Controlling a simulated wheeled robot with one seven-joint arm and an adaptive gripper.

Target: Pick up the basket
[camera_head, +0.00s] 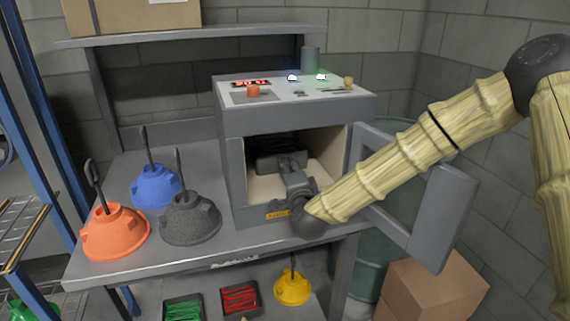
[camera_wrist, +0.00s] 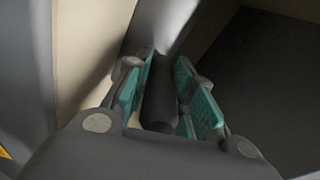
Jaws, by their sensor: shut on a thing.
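My gripper (camera_head: 290,168) reaches through the open front of a grey box-shaped oven (camera_head: 232,170) on the bench. In the wrist view, its teal-padded fingers (camera_wrist: 160,100) are shut around a dark rounded bar (camera_wrist: 159,88), which looks like the basket's handle. The rest of the basket is hard to make out. Dark shapes behind my gripper inside the oven may be part of it, and my gripper hides much of the opening. I cannot tell whether the basket rests on the oven floor or is lifted.
The oven door (camera_head: 440,215) stands open at the right, beside my forearm. Orange (camera_head: 115,233), blue (camera_head: 155,187) and dark grey (camera_head: 190,220) hoods with hooks stand on the bench (camera_head: 160,262) to the left. A yellow hood (camera_head: 292,289) is on the shelf below. Cardboard boxes (camera_head: 432,288) stand lower right.

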